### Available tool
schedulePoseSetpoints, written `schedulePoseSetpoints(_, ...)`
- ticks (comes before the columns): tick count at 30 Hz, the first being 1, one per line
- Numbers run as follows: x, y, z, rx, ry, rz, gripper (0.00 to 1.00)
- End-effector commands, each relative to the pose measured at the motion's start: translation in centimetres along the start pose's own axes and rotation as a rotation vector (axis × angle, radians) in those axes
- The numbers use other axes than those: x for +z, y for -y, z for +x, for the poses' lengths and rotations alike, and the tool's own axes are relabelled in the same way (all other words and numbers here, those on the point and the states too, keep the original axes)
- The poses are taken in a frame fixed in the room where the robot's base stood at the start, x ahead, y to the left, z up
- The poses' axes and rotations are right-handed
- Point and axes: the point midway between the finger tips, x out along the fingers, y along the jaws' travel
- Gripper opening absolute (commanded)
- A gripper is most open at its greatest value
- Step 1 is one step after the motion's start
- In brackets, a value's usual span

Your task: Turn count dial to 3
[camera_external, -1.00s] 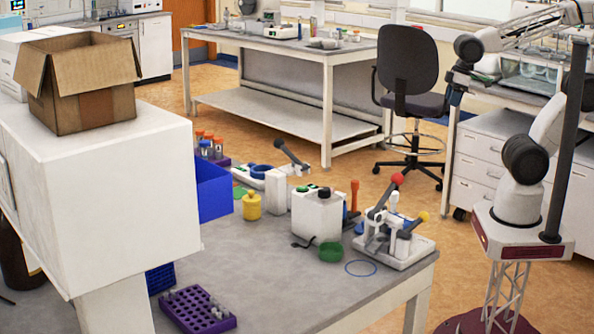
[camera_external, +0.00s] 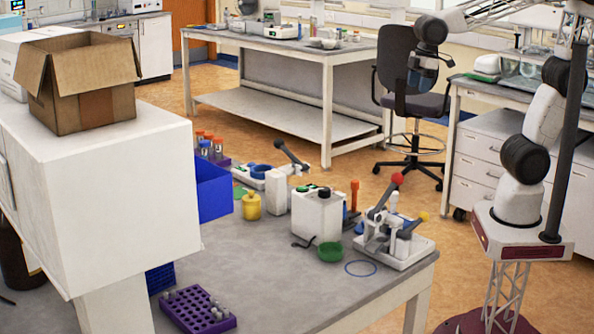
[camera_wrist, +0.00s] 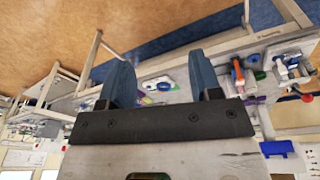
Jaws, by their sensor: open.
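I cannot make out a count dial with readable numbers in either view. A white press-like device (camera_external: 400,250) with a red-knobbed lever and a yellow knob stands at the right end of the near bench. A white box-shaped unit (camera_external: 318,220) with a dark knob on top stands to its left. Any markings on them are too small to read. My gripper (camera_external: 421,80) is high above and beyond the bench, in front of the chair back in the picture, touching nothing. In the wrist view, its two blue fingers (camera_wrist: 160,75) are apart and empty.
The near bench (camera_external: 270,270) also bears a yellow bottle (camera_external: 251,206), a green dish (camera_external: 330,251), a blue ring (camera_external: 361,268), a blue bin (camera_external: 213,190) and a purple rack (camera_external: 198,310). A large white cabinet (camera_external: 110,195) with a cardboard box (camera_external: 85,85) blocks the left side.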

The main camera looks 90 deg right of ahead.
Motion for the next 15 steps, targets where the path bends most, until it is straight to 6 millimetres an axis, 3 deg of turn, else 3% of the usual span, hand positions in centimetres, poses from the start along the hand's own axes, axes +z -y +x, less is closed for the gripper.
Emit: schedulePoseSetpoints(15, -14.1, 3.5, 0.1, -0.039, 0.033, -0.386, 0.58)
